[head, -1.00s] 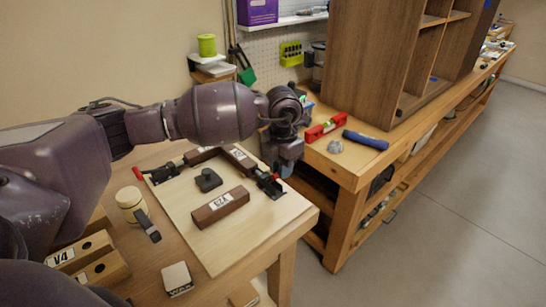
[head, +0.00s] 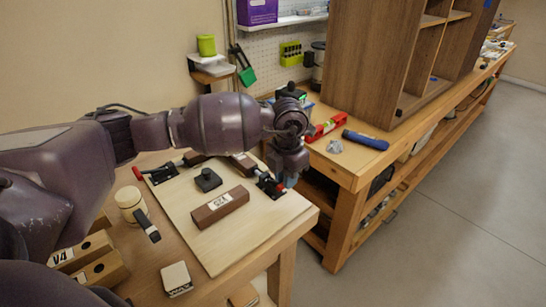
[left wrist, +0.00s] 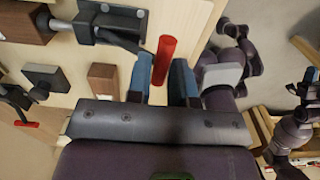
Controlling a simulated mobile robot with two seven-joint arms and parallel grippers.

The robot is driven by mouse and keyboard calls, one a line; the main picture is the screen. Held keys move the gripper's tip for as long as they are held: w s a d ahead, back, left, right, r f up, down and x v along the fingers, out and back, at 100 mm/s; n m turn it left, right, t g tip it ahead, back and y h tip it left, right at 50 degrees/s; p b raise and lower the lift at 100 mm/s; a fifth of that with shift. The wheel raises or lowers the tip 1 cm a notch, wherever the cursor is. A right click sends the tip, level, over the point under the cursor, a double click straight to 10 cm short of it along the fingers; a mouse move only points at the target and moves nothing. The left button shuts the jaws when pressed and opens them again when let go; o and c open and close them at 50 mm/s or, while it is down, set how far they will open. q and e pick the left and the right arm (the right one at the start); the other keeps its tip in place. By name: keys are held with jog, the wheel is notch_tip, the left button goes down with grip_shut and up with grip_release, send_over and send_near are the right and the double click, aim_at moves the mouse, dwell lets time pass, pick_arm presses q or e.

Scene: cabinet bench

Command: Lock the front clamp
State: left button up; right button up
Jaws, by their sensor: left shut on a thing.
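A black toggle clamp (head: 268,184) with a red handle stands at the right edge of the wooden board (head: 240,240). In the left wrist view the same clamp (left wrist: 110,22) lies at the top, and its red handle (left wrist: 163,60) shows between the blue fingers. My left gripper (head: 289,181) is at this clamp, shut on the red handle. A second black clamp (head: 162,173) with a red handle is at the board's far left; its red tip (left wrist: 25,124) shows in the left wrist view. My right gripper is not in view.
A labelled brown block (head: 220,207) and a dark knobbed piece (head: 207,180) sit on the board. A pale round jar (head: 131,205) stands left of it. A red level (head: 325,127) and a blue cylinder (head: 366,140) lie on the bench behind. Floor is open at right.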

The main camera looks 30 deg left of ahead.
pick_arm(q)
jog(key=shift+s+d+f, duration=0.1)
jog(key=shift+f, duration=0.3)
